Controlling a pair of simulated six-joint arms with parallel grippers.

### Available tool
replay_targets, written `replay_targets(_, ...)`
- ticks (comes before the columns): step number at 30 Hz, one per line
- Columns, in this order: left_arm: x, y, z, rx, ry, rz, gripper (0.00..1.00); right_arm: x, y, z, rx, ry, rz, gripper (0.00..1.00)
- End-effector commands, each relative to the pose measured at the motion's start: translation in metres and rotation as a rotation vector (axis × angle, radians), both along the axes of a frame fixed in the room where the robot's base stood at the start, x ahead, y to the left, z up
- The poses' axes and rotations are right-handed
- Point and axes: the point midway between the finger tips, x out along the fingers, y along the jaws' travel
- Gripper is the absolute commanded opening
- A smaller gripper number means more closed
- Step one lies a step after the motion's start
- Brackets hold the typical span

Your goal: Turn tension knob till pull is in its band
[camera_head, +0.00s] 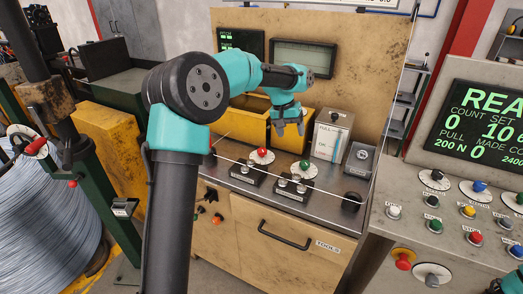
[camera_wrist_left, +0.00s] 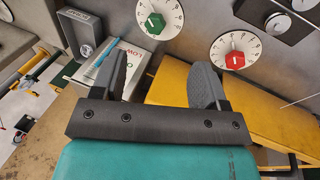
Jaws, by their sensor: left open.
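Two dial knobs stand on the steel bench, a red knob (camera_head: 262,152) and a green knob (camera_head: 304,165); I cannot read which is the tension knob. In the left wrist view the red knob (camera_wrist_left: 235,60) and green knob (camera_wrist_left: 155,23) sit on white scale discs. My left gripper (camera_head: 288,125) hangs above and behind them, pointing down; its fingers (camera_wrist_left: 161,65) are apart and empty, touching neither knob. The console screen (camera_head: 490,125) shows PULL, 200 N and 0. My right gripper is not clearly visible.
A yellow bin (camera_head: 252,122) stands behind the knobs. A thin wire runs across the bench front past black clamp blocks. A small grey box (camera_head: 360,160) and black knob (camera_head: 351,202) are at the right. The console (camera_head: 405,195) carries several buttons and dials.

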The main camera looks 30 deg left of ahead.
Motion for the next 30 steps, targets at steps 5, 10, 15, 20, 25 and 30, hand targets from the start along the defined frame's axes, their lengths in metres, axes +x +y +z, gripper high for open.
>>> replay_targets(5, 0.037, 0.065, 0.001, 0.128, 0.033, -0.052, 0.67, 0.0, 0.0, 0.0, 0.0, 0.0, 0.0, 0.6)
replay_targets(10, 0.053, 0.116, 0.004, 0.23, 0.077, -0.083, 0.67, 0.0, 0.0, 0.0, 0.0, 0.0, 0.0, 0.6)
replay_targets(15, 0.057, 0.139, 0.006, 0.273, 0.102, -0.093, 0.67, 0.0, 0.0, 0.0, 0.0, 0.0, 0.0, 0.6)
replay_targets(20, 0.057, 0.14, 0.007, 0.276, 0.105, -0.093, 0.67, 0.0, 0.0, 0.0, 0.0, 0.0, 0.0, 0.6)
replay_targets(25, 0.057, 0.14, 0.006, 0.276, 0.104, -0.093, 0.67, 0.0, 0.0, 0.0, 0.0, 0.0, 0.0, 0.6)
replay_targets(30, 0.057, 0.14, 0.0, 0.275, 0.105, -0.093, 0.67, 0.0, 0.0, 0.0, 0.0, 0.0, 0.0, 0.6)
